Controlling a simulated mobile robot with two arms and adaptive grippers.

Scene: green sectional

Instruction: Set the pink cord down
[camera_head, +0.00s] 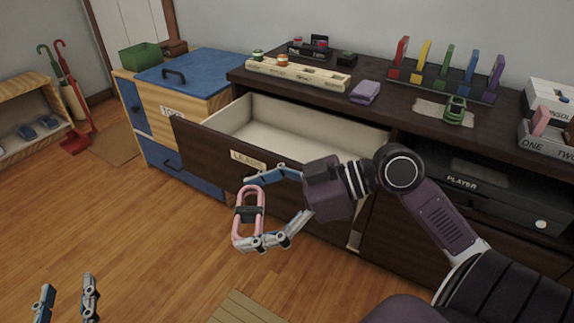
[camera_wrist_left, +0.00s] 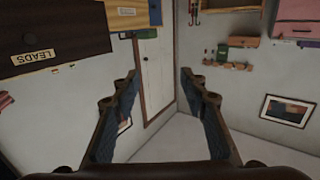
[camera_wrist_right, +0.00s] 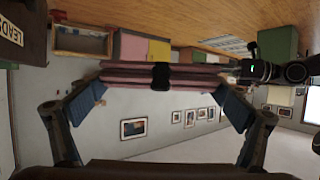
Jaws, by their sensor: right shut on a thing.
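The pink cord (camera_head: 239,222) is a bundled loop with a black band around its middle. My right gripper (camera_head: 262,210) is shut on it and holds it upright in the air, in front of the open drawer labelled LEADS. In the right wrist view the pink cord (camera_wrist_right: 200,76) spans between the two fingertips. The open drawer (camera_head: 190,140) has a pale, empty-looking inside, with part of it hidden by its front. My left gripper (camera_head: 66,300) is at the lower left, open and empty, with its fingers apart in the left wrist view (camera_wrist_left: 158,85).
A blue-topped wooden cabinet (camera_head: 205,72) stands left of the drawer.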

